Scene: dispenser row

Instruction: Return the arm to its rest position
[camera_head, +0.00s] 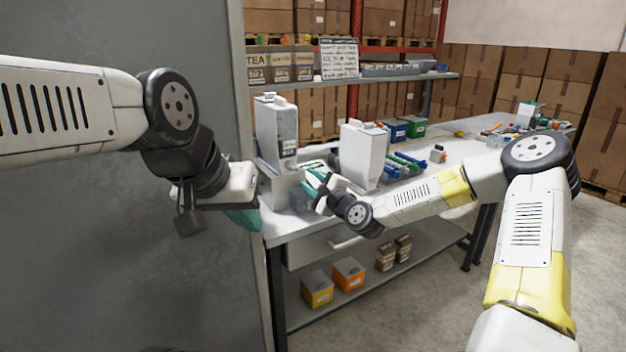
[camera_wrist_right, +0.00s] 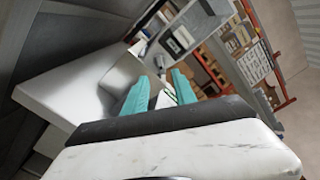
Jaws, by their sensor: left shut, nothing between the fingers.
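My left gripper (camera_head: 246,217) hangs at the left of the head view, in front of the grey panel and short of the bench. Its teal fingers are together with nothing seen between them, and its wrist partly hides them. My right arm reaches in from the right across the bench front. My right gripper (camera_head: 312,188) is near the bench's front edge, between two white dispensers, the left one (camera_head: 277,130) and the right one (camera_head: 362,155). In the right wrist view its teal fingers (camera_wrist_right: 160,86) stand apart, and I see nothing held.
The bench (camera_head: 468,150) carries blue and green bins (camera_head: 404,129) and several small parts. A shelf below holds yellow and orange boxes (camera_head: 332,283). A tall grey panel (camera_head: 120,260) stands at the left. The floor (camera_head: 420,315) in front is clear.

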